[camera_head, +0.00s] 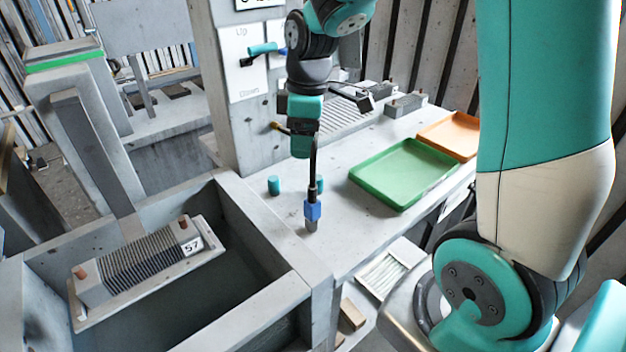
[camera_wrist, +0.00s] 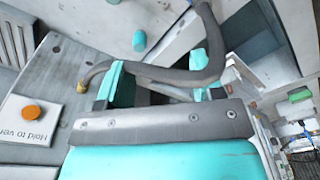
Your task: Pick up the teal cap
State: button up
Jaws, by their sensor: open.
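A small teal cylinder, which looks like the teal cap (camera_head: 274,185), stands on the grey bench; a teal cylinder also shows in the wrist view (camera_wrist: 139,41). A second teal piece (camera_head: 320,185) is partly behind a dark hose (camera_head: 313,165). My gripper (camera_head: 301,148) is above the bench, apart from the teal cylinder and higher than it. In the wrist view its teal fingers (camera_wrist: 155,78) are spread. The dark hose (camera_wrist: 205,50) crosses close to them, and I cannot tell whether it touches them.
A blue fitting (camera_head: 312,210) is at the hose's lower end. A green tray (camera_head: 405,172) and an orange tray (camera_head: 452,134) lie to the right. A walled basin (camera_head: 255,220) with a finned block (camera_head: 138,262) is at front left. A grey pillar (camera_head: 230,90) stands behind the bench.

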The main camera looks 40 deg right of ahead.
jog(key=n, duration=0.1)
send_near(318, 177)
jog(key=shift+g+h, duration=0.3)
jog(key=shift+h, duration=0.1)
jog(key=f, duration=0.5)
jog(key=shift+w+p, duration=0.2)
jog(key=shift+p, duration=0.15)
jog(key=shift+a+f+p, duration=0.2)
jog(key=shift+f+p, duration=0.1)
jog(key=shift+f, duration=1.2)
jog(key=shift+a+f+p, duration=0.2)
jog(key=shift+f+p, duration=0.05)
jog(key=shift+f, duration=1.25)
jog(key=c, duration=1)
